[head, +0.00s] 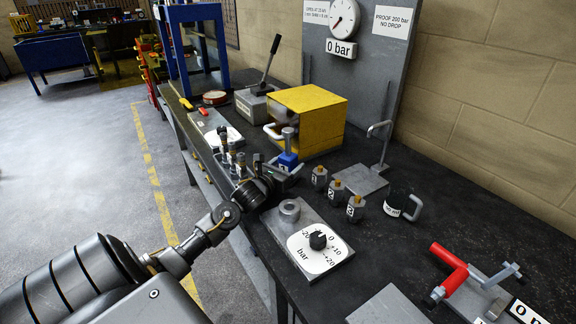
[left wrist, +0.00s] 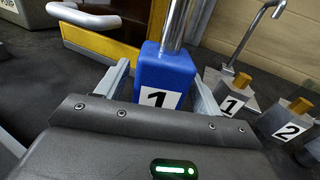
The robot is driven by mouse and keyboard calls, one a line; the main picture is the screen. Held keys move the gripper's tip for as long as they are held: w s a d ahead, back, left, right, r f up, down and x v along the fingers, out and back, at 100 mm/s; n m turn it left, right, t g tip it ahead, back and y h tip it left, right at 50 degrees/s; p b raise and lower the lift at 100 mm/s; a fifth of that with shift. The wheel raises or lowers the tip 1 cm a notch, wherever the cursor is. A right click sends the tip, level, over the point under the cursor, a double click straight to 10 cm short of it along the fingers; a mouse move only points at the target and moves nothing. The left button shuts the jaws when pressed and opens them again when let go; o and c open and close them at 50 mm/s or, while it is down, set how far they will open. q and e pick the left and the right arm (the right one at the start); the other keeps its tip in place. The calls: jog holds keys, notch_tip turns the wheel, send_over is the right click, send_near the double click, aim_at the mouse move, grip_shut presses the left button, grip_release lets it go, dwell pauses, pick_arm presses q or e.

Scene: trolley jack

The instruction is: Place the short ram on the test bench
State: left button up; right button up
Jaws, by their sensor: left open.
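A blue block marked 1 (head: 288,160) with a bright rod and grey top stands upright on the dark bench (head: 420,206), in front of the yellow box. It looks like a ram; the frames do not confirm that it is the short one. My left gripper (head: 284,174) is open at this block. In the left wrist view, its fingers (left wrist: 160,84) stand on either side of the blue block (left wrist: 165,68); contact is not clear. The block's lower part is hidden by the gripper body. My right gripper is not in view.
The yellow box (head: 306,118) with a pale handle stands behind. Several grey numbered pieces with brass tops (head: 337,189) are close on the right, beside a plate with a hooked rod (head: 383,150).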

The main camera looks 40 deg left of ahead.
pick_arm(q)
jog(key=s, duration=0.3)
jog(key=s+b, duration=0.1)
jog(key=s, duration=0.3)
jog(key=s+d+b, duration=0.1)
jog(key=s, duration=0.2)
jog(key=shift+s+d, duration=0.1)
jog(key=shift+s, duration=0.9)
jog(key=shift+d, duration=0.15)
